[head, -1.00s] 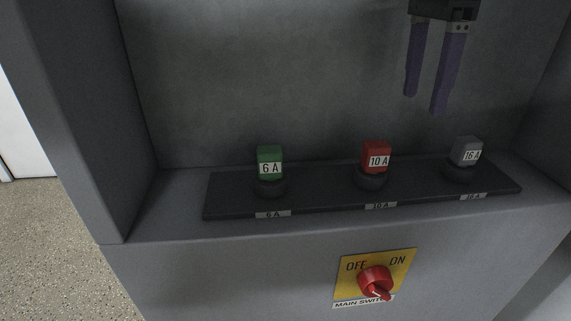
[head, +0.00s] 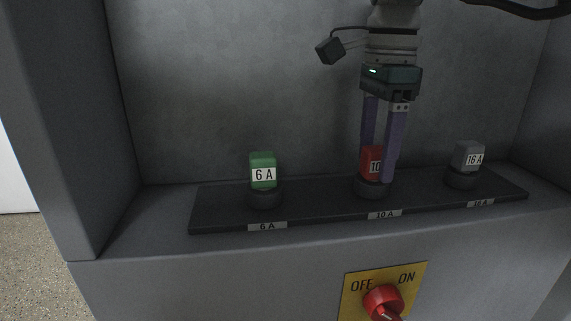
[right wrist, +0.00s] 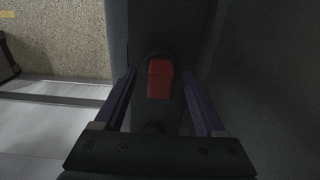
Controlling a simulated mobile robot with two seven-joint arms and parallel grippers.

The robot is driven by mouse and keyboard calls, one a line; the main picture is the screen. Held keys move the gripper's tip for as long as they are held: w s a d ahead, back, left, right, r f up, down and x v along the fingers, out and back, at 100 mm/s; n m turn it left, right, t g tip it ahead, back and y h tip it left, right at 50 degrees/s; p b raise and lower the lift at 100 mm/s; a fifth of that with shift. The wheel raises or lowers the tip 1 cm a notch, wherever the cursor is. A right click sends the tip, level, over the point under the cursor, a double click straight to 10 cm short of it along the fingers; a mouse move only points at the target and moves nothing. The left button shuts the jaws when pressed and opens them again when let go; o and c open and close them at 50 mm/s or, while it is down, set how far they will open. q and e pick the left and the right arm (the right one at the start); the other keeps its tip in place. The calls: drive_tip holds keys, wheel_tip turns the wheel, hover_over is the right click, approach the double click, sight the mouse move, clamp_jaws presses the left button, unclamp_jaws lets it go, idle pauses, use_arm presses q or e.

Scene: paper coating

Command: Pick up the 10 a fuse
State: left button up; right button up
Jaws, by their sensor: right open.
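The red 10 A fuse (head: 371,163) stands upright in the middle round socket (head: 372,188) of the dark strip. My right gripper (head: 379,166) points down over it, open, with one purple finger on each side of the fuse. The nearer finger covers the right part of the fuse's label. In the right wrist view the red fuse (right wrist: 160,78) lies between the open fingers (right wrist: 161,88), with a gap visible on both sides. My left gripper is not in view.
A green 6 A fuse (head: 263,171) stands at the left and a grey 16 A fuse (head: 468,156) at the right. The dark strip (head: 320,203) lies on a grey ledge. A red main switch (head: 383,300) is on the front panel below. Grey cabinet walls close in the sides and back.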

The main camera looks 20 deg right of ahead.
drive_tip(key=shift+f, duration=0.15)
clamp_jaws()
idle(0.5)
